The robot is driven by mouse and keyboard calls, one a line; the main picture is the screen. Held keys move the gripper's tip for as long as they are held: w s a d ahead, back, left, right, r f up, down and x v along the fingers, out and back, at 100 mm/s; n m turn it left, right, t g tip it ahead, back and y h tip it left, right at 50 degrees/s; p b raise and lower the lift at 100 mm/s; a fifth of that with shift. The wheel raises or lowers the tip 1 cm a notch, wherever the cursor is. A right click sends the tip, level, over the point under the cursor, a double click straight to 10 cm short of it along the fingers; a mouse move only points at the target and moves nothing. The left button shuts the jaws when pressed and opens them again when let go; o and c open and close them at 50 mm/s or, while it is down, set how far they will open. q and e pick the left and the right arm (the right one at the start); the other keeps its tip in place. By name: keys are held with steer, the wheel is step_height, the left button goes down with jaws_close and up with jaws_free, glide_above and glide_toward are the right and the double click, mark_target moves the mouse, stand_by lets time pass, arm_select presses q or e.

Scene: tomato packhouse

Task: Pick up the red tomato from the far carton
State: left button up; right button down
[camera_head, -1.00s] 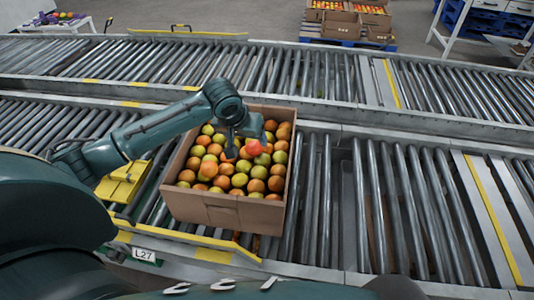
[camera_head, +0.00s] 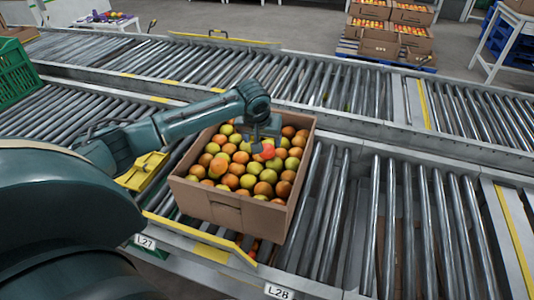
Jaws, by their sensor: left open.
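An open brown carton (camera_head: 232,211) full of green, orange and red tomatoes sits on the near roller conveyor. A bright red tomato (camera_head: 268,152) lies at the top of the heap, right of the carton's middle. My left gripper (camera_head: 266,146) points down over this tomato. It is open, with its fingers close around or just above the tomato; I cannot tell whether they touch it. The gripper and wrist hide some of the tomatoes behind. My right gripper is not in view.
A green crate (camera_head: 14,75) stands at the left edge. Several filled cartons (camera_head: 380,43) are stacked on a blue pallet beyond the far conveyor (camera_head: 320,82). A yellow rail (camera_head: 195,233) runs along the carton's near side. The rollers right of the carton (camera_head: 400,215) are clear.

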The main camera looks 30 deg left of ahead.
mark_target(266, 148)
arm_select(q)
steer(key=x, duration=0.1)
steer(key=b+x, duration=0.1)
steer(key=x, duration=0.1)
steer(key=d+x, duration=0.1)
steer(key=x, duration=0.1)
steer(key=shift+s+f, duration=0.1)
steer(key=shift+f, duration=0.35)
steer(key=c, duration=0.8)
